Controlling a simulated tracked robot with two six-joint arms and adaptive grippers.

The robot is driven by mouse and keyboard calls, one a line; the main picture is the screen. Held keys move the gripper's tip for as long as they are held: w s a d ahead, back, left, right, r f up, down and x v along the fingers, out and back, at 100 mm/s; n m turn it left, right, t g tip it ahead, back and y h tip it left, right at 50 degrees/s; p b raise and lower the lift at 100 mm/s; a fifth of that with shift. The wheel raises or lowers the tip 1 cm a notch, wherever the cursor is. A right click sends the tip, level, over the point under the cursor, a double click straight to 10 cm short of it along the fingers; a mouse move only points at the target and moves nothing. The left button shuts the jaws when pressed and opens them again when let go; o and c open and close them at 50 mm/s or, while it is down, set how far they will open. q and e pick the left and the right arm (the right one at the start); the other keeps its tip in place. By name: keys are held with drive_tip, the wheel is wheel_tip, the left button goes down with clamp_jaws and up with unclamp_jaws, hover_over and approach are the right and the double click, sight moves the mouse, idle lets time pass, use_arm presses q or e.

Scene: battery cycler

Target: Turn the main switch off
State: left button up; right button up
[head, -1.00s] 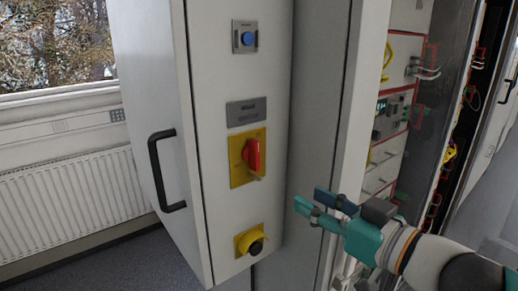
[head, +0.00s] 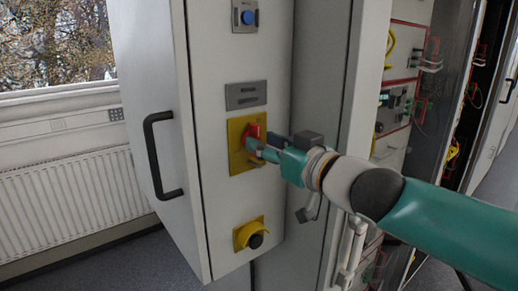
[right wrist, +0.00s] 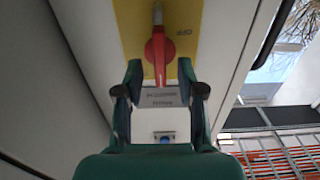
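The main switch is a red rotary handle (head: 252,131) on a yellow plate (head: 236,165) on the cabinet's narrow front. In the head view my right gripper (head: 259,148) is at the switch and hides part of the handle. In the right wrist view the red handle (right wrist: 156,50) lies on the yellow plate (right wrist: 133,22), between and just beyond the fingertips of my right gripper (right wrist: 158,68). The fingers are spread apart, one on each side of the handle. I cannot tell whether either finger touches it. My left gripper is not in view.
A grey label plate (head: 246,95) and a blue button (head: 247,17) sit above the switch. A black knob on a yellow base (head: 248,233) sits below it. A black door handle (head: 161,160) sticks out at left. Open racks with cables (head: 397,95) stand at right.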

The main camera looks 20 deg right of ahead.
drive_tip(key=shift+x, duration=1.1)
clamp_jaws()
